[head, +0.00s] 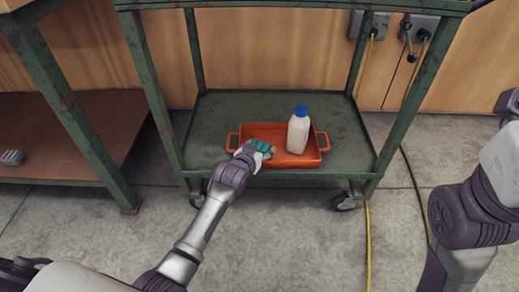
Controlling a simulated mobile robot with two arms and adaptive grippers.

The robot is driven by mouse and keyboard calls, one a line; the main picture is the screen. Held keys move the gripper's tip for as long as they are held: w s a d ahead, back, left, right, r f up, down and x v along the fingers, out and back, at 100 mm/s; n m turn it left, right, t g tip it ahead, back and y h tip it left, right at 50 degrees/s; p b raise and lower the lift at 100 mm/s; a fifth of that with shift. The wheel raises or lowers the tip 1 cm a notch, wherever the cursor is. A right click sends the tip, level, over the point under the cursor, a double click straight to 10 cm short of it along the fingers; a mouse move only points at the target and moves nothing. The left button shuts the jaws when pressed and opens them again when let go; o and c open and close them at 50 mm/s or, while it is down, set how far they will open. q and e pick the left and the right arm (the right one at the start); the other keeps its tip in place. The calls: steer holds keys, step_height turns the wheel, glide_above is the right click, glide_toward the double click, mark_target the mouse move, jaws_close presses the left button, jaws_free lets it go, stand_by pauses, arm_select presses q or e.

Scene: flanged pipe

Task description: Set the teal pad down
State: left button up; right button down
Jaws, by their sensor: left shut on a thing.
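The teal pad (262,147) shows at the tip of my left gripper (254,150), over the left part of an orange tray (310,155). My left gripper is shut on the pad; the hand hides part of it. I cannot tell whether the pad touches the tray floor. My right arm stands at the right edge, and its gripper is not clearly seen.
A white bottle with a blue cap (298,132) stands upright in the tray, right of the pad. The tray sits on the lower shelf of a green wheeled cart (225,108), between its posts. A yellow cable (368,240) runs down at the right.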

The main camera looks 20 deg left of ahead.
arm_select(q)
steer(key=shift+f, duration=0.15)
steer(key=o, duration=0.8)
steer(key=shift+c, duration=0.2)
